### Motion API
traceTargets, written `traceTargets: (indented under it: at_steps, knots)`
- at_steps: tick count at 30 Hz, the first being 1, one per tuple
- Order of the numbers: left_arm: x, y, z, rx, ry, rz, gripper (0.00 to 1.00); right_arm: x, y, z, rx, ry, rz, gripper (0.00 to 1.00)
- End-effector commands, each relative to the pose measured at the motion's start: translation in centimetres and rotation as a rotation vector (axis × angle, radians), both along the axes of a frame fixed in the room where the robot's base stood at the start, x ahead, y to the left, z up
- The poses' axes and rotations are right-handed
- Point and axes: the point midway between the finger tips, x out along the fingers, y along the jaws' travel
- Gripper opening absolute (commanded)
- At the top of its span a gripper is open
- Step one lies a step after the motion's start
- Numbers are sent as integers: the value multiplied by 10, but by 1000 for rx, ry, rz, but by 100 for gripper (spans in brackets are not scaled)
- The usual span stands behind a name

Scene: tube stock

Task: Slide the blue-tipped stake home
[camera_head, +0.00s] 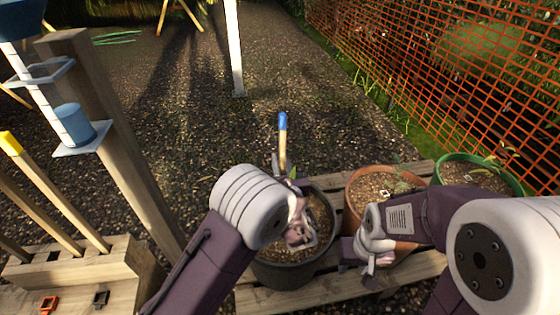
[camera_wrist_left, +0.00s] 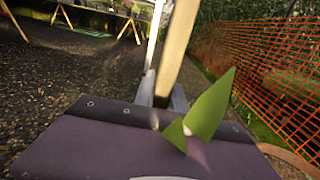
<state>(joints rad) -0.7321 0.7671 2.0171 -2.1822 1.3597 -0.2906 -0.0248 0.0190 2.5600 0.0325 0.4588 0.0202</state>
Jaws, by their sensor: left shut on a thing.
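The blue-tipped stake (camera_head: 283,145) stands nearly upright over the dark pot (camera_head: 285,275), its blue end at the top. My left gripper (camera_head: 280,166) is shut on the stake below the blue tip. In the left wrist view the pale wooden shaft (camera_wrist_left: 174,50) rises between the gripper's fingers (camera_wrist_left: 162,95). The stake's lower end is hidden behind my left arm, so I cannot tell how deep it sits. A green leaf (camera_wrist_left: 208,110) shows close to the fingers. My right gripper (camera_head: 365,270) is low beside the terracotta pot (camera_head: 355,190); its finger gap is unclear.
A green pot (camera_head: 515,180) stands at the right on the slatted bench (camera_head: 255,300). At the left, a wooden block (camera_head: 125,265) holds yellow-tipped stakes (camera_head: 25,160) beside a wooden post (camera_head: 110,130) with a gauge tube. Orange mesh fence (camera_head: 430,70) runs behind. Gravel beyond the bench is open.

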Motion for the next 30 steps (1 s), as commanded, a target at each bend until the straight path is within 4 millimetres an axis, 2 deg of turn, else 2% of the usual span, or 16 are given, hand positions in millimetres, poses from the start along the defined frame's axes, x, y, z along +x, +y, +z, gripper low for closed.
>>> traceTargets:
  at_steps: [1,2,3,4,5,15,17,24,30]
  knots:
    - [0,0,1,0,0,0,0,0,0,0,0,0,0,36]
    - [0,0,1,0,0,0,19,0,0,0,0,0,0,36]
    - [0,0,1,0,0,0,30,0,0,0,0,0,0,36]
    - [0,0,1,0,0,0,38,0,0,0,0,0,0,36]
    - [0,0,1,0,0,0,41,0,0,0,0,0,0,36]
    - [-4,-1,2,1,2,-1,41,0,0,4,0,0,0,36]
    - [-12,-4,3,1,4,-4,41,0,0,10,0,0,0,36]
    - [-65,-15,5,4,3,-6,41,0,0,35,0,0,0,36]
    - [-88,-18,2,1,0,-2,41,0,0,41,0,0,0,36]
